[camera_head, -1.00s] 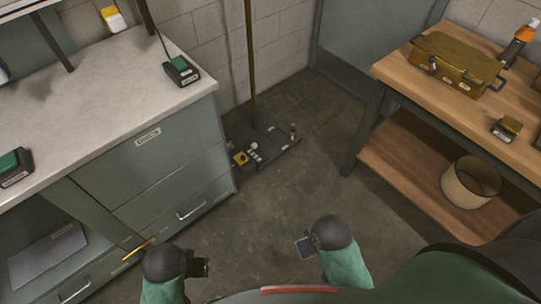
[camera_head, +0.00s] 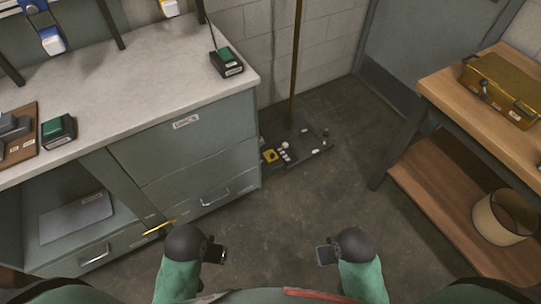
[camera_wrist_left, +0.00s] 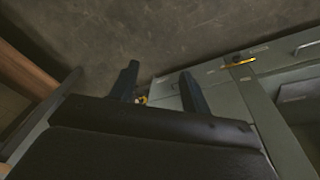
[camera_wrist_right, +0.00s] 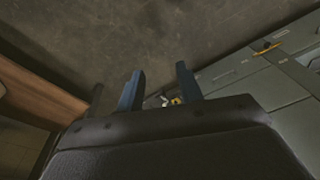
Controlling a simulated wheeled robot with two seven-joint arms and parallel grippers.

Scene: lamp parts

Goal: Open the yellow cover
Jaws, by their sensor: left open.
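No part is clearly marked as the yellow cover. A yellow metal case (camera_head: 500,88), lid apparently shut, sits on the wooden bench at right. A small yellow square part (camera_head: 270,155) is on the dark floor base of the standing pole; yellow specks also show between the fingers in the wrist views. A yellow bar (camera_head: 159,228) is on the grey cabinet front. My left gripper (camera_head: 216,254) and right gripper (camera_head: 325,255) are low in front of me, over the floor, empty and apart from all of these. Both show spread fingers in their wrist views.
The grey cabinet (camera_head: 200,140) with a pale top stands at left, bearing green-topped boxes (camera_head: 57,130). The wooden bench (camera_head: 480,120) is at right, with a round bin (camera_head: 504,216) on its lower shelf. The concrete floor (camera_head: 280,215) between them is clear.

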